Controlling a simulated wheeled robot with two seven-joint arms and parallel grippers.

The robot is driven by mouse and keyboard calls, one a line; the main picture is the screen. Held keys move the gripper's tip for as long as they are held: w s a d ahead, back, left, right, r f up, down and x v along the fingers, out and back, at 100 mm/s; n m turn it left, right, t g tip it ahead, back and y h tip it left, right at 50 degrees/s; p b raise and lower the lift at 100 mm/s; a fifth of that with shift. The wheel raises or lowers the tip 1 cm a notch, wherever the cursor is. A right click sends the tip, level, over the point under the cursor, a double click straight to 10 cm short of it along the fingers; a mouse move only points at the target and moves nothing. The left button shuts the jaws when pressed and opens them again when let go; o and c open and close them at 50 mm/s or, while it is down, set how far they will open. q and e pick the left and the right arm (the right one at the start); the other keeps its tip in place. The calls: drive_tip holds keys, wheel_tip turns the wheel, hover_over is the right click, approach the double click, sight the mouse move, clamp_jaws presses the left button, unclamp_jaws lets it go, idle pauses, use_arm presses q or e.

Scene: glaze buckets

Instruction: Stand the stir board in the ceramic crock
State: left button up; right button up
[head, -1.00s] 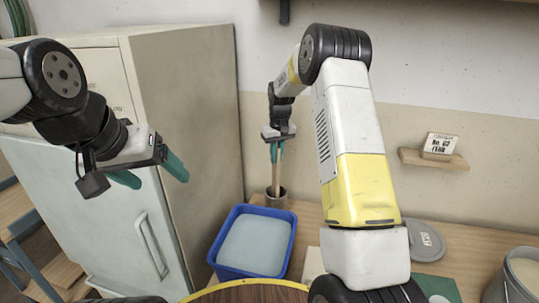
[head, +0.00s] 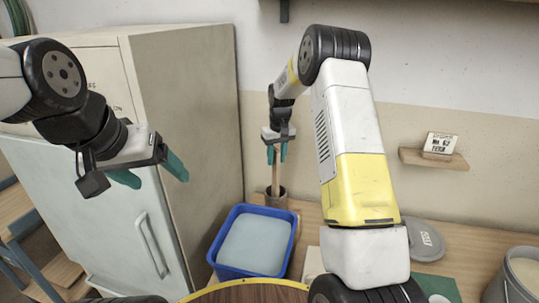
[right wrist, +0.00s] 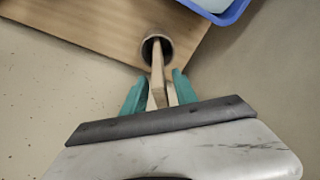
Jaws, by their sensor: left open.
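The wooden stir board (head: 276,178) stands nearly upright with its lower end inside the ceramic crock (head: 276,198), a small brownish pot at the back of the bench. In the right wrist view the board (right wrist: 157,68) runs down into the round mouth of the crock (right wrist: 150,43). My right gripper (head: 277,155) is around the board's top end, its teal fingers open with one on each side and gaps showing between them and the wood. The board's end inside the crock is hidden. My left gripper (head: 152,172) is open and empty, in front of the cabinet.
A blue tub (head: 213,255) of pale liquid stands just in front of the crock. A pale cabinet (head: 185,120) is at the left. A grey lid (head: 424,240) and a bucket (head: 515,280) are at the right. A wall shelf (head: 433,160) holds a small sign.

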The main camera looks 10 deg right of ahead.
drive_tip(key=r, duration=0.3)
drive_tip(key=s+r, duration=0.1)
drive_tip(key=r, duration=0.7)
drive_tip(key=shift+s+d+r, duration=0.15)
drive_tip(key=shift+s, duration=0.05)
drive_tip(key=s+r+m+t+y, duration=0.1)
drive_tip(key=s+r, duration=0.5)
drive_tip(key=s, duration=0.2)
drive_tip(key=s+r+t, duration=0.1)
drive_tip(key=s+r, duration=0.5)
drive_tip(key=s, duration=0.3)
drive_tip(key=s+f+m+t, duration=0.1)
drive_tip(key=s+f+t, duration=0.1)
drive_tip(key=s, duration=1.8)
drive_tip(key=shift+a+t+y, duration=0.35)
drive_tip(key=shift+t+y, duration=0.05)
drive_tip(key=shift+r, duration=0.1)
